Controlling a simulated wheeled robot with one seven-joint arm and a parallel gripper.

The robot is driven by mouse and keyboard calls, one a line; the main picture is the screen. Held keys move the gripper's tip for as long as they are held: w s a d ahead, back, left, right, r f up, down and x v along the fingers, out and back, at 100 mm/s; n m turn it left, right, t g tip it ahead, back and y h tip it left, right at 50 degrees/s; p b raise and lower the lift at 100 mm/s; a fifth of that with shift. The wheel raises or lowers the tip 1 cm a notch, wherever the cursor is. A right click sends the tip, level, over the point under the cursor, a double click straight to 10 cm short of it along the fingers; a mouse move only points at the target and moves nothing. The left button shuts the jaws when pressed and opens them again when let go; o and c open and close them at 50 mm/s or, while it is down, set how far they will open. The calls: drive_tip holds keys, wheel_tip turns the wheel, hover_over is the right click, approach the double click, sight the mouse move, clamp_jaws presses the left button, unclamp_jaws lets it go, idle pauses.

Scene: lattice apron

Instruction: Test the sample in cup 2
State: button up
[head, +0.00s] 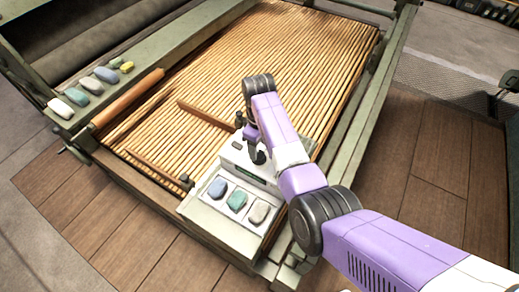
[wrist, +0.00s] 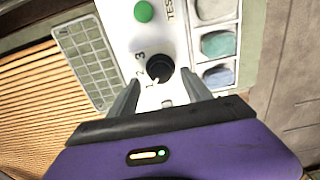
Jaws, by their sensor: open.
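The tester (head: 220,227) is a pale box on the slatted bed, with three cups in a row holding a blue, a green and a grey sample. The middle cup's green sample (head: 237,200) also shows in the wrist view (wrist: 218,44); I see no numbers on the cups. A black round knob (wrist: 160,68) sits beside printed numbers 1, 2 and 3; its white mark seems to face the 1. A green button (wrist: 143,11) is near the word TEST. My gripper (wrist: 165,88) is open, its fingertips at either side of the knob's near edge; I cannot tell if they touch it.
A grey grid panel (wrist: 88,62) lies left of the knob. The slatted bed (head: 275,50) has a green frame. Several coloured stones (head: 90,85) lie on the frame's left rail, near a wooden roller (head: 128,97). Plank floor (head: 440,170) is clear at the right.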

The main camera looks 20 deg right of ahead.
sight(259, 156)
drive_tip(key=shift+f, duration=1.45)
drive_tip(key=shift+c, duration=0.5)
clamp_jaws()
drive_tip(key=m, duration=0.4)
drive_tip(key=shift+p, duration=0.3)
drive_tip(key=m, duration=0.4)
drive_tip(key=shift+a+m, duration=0.1)
drive_tip(key=shift+m, duration=0.2)
